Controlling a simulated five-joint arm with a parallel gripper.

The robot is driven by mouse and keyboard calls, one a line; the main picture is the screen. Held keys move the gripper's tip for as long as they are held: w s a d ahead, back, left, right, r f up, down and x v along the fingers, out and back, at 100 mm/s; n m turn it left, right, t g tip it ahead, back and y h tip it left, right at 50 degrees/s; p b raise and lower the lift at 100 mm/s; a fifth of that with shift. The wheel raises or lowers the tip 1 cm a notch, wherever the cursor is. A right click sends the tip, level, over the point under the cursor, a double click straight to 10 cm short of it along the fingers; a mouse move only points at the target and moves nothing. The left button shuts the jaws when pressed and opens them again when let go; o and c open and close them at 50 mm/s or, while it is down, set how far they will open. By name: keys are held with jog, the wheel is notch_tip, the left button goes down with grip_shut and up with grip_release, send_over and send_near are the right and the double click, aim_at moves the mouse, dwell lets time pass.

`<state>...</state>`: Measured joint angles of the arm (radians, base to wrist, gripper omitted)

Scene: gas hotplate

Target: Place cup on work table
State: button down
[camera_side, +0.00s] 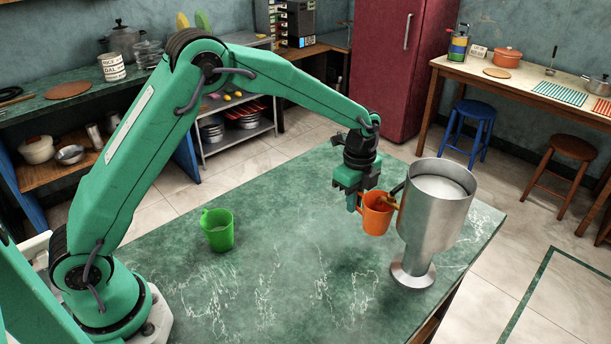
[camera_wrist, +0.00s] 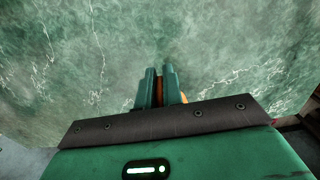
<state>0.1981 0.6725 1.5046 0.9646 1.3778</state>
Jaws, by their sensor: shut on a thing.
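An orange cup (camera_side: 375,216) is held by my gripper (camera_side: 354,203) beside the large metal vessel. The cup looks upright and seems to be above the green marbled work table (camera_side: 290,260); the exact gap under it is hard to tell. My gripper's fingers are shut on the cup at its left side. In the wrist view the two fingers of my gripper (camera_wrist: 159,88) are close together, with a bit of the orange cup (camera_wrist: 159,92) between and beside them. The rest of the cup is hidden there.
A tall metal vessel (camera_side: 433,220) on a stem and foot stands on the table just right of the cup, with pale contents and a brown-tipped handle or spout on its left. A green mug (camera_side: 218,232) stands at the table's left. The table between them is clear.

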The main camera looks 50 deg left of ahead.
jog(key=shift+f, duration=0.1)
jog(key=shift+f, duration=2.45)
jog(key=shift+f, duration=0.1)
jog(key=c, duration=1.5)
grip_release()
jog(key=shift+c, duration=0.2)
notch_tip(320, 180, up, 12)
jog(key=shift+r, duration=0.15)
